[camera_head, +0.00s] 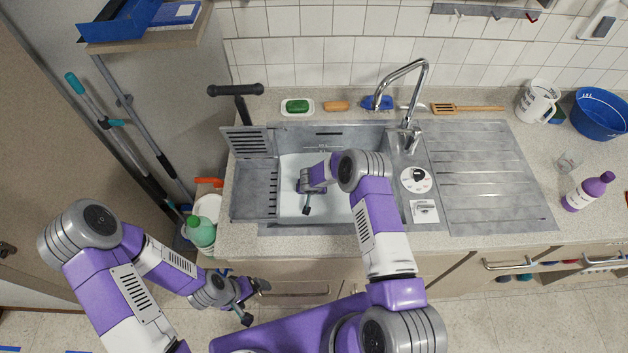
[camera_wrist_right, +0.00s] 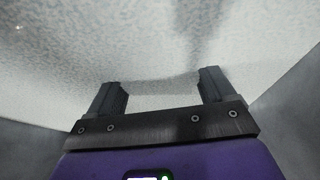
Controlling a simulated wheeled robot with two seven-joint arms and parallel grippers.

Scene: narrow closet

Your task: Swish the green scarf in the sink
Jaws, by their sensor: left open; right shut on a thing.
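The sink (camera_head: 255,178) is set in the counter, and its basin holds a pale, whitish surface that looks like sudsy water. My right gripper (camera_head: 308,203) is down inside the basin. In the right wrist view the fingers (camera_wrist_right: 160,88) stand apart against this pale, mottled surface. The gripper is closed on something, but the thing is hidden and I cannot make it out. I see no green scarf in either view. My left gripper (camera_head: 256,302) is open and empty, low in front of the cabinet.
The tap (camera_head: 405,85) arches behind the basin at the right. The drainboard (camera_head: 487,180) is clear.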

